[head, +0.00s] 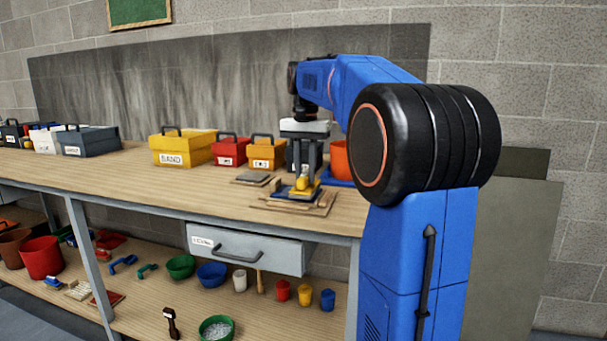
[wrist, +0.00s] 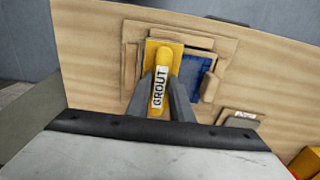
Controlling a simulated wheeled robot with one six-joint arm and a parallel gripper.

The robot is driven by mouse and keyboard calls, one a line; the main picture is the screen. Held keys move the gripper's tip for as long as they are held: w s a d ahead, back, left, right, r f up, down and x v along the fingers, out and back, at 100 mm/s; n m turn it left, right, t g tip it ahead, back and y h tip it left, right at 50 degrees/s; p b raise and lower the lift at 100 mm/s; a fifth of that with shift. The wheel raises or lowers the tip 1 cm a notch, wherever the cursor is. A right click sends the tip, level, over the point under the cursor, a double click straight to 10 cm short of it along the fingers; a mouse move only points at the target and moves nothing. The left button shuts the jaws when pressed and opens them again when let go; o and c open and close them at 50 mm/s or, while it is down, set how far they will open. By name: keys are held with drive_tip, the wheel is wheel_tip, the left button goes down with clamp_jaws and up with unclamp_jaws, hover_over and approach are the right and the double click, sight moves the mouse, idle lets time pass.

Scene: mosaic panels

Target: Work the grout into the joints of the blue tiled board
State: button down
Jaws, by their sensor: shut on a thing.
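My gripper (head: 305,178) points down over the bench and is shut on a yellow grout float (head: 305,189). In the wrist view the fingers (wrist: 161,88) hold the float by its yellow handle, which has a GROUT label (wrist: 159,88). The float's flat yellow base (wrist: 151,47) lies over the left part of the blue tiled board (wrist: 199,75). The board's blue tiles show to the right of the float, and the rest is hidden by the float and fingers. The board sits within a wooden frame. I cannot tell whether the float touches the tiles.
On the wooden bench (head: 150,188) stand a yellow box (head: 182,149), a red box (head: 229,151) and an orange box (head: 267,153). The bench front is mostly clear.

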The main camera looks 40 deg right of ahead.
drive_tip(key=shift+w+d, duration=1.05)
drive_tip(key=shift+d, duration=0.25)
drive_tip(key=shift+s+a+r, duration=0.1)
drive_tip(key=shift+s+a, duration=0.7)
drive_tip(key=shift+a, duration=0.2)
drive_tip(key=shift+s+a+r, duration=0.1)
drive_tip(key=shift+s+a, duration=0.65)
drive_tip(key=shift+a, duration=0.25)
drive_tip(key=shift+w+d, duration=0.8)
drive_tip(key=shift+d, duration=0.2)
drive_tip(key=shift+w+d, duration=0.75)
drive_tip(key=shift+d, duration=0.25)
drive_tip(key=shift+r, duration=0.1)
drive_tip(key=shift+r, duration=0.1)
drive_tip(key=shift+r, duration=2.9)
drive_tip(key=shift+r, duration=1.5)
